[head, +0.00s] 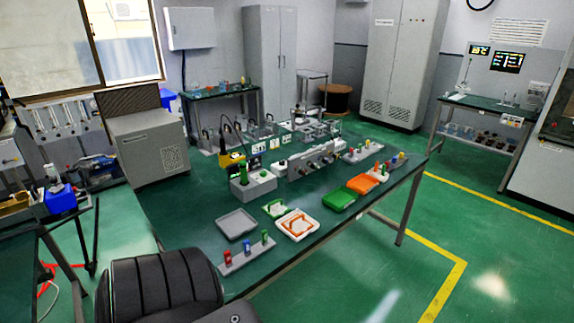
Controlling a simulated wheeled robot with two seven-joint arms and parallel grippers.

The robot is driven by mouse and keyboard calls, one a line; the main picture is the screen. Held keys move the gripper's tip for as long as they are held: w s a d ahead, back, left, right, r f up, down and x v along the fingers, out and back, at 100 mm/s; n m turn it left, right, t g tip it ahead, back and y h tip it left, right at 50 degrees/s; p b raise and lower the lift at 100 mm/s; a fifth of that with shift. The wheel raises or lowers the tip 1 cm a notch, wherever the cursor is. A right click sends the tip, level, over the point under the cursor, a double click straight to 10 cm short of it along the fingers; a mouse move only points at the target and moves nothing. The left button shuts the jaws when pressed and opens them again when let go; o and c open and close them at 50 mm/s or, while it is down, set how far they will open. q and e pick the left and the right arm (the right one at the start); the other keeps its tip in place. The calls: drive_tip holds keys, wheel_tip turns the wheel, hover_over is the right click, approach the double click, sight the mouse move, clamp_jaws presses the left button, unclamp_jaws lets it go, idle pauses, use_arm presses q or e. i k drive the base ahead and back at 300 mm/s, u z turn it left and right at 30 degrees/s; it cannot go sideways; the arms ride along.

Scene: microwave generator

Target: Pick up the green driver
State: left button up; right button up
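A small rack (246,255) at the front of the green-topped table holds a red, a blue and a green-handled upright tool. The green one (265,237) stands at the rack's right end and may be the green driver. Neither of my grippers is in view.
The green-topped table (335,237) also bears a grey tray (237,223), a white tray with an orange frame (298,225), a green box (339,199) and an orange box (362,184). A black padded chair (165,283) stands at the table's near left. Open floor lies right.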

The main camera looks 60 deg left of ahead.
sight(243, 164)
drive_tip(key=u, duration=0.15)
drive_tip(key=i, duration=1.15)
drive_tip(key=u, duration=1.2)
drive_tip(key=i, duration=0.75)
drive_tip(key=u, duration=0.7)
